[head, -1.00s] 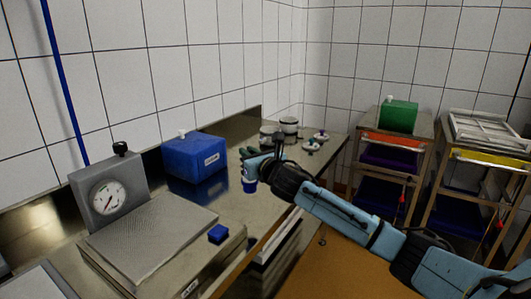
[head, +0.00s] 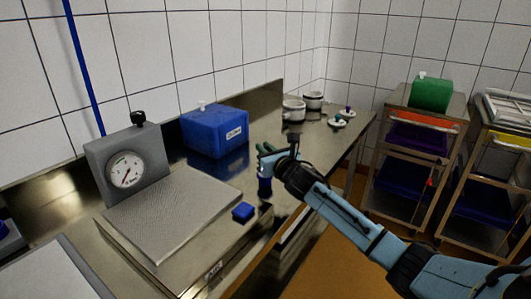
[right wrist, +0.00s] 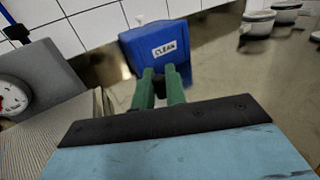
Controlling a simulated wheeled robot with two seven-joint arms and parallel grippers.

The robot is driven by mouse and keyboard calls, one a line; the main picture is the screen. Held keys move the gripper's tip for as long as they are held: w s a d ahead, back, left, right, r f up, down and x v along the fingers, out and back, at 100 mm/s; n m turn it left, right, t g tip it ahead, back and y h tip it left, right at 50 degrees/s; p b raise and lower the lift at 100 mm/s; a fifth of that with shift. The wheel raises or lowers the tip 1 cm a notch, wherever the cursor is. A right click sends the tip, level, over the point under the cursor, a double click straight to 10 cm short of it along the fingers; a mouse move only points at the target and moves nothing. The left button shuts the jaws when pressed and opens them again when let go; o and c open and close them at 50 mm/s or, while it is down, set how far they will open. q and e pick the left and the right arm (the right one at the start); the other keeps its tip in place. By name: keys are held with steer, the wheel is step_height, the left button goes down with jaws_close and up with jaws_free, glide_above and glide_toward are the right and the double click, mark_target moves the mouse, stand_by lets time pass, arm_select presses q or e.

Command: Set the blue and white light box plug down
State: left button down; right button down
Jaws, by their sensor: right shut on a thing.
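My right gripper (head: 266,155) is shut on the blue and white light box plug (head: 264,186), which hangs below the fingers over the steel bench near its front edge. The plug looks mostly dark blue in the head view; I cannot tell whether its bottom touches the bench. In the right wrist view the green fingers (right wrist: 160,88) are close together, with a dark piece between them. My left gripper is not in view.
A blue box labelled CLEAN (head: 214,130) stands behind the plug. A scale with a dial (head: 126,170) is left, a small blue block (head: 243,212) near its plate. White pots (head: 293,111) stand at the back right. Bare bench (head: 240,160) lies between. Trolleys stand right.

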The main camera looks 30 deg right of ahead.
steer(key=c, duration=1.4)
jaws_free()
steer(key=shift+c, duration=0.2)
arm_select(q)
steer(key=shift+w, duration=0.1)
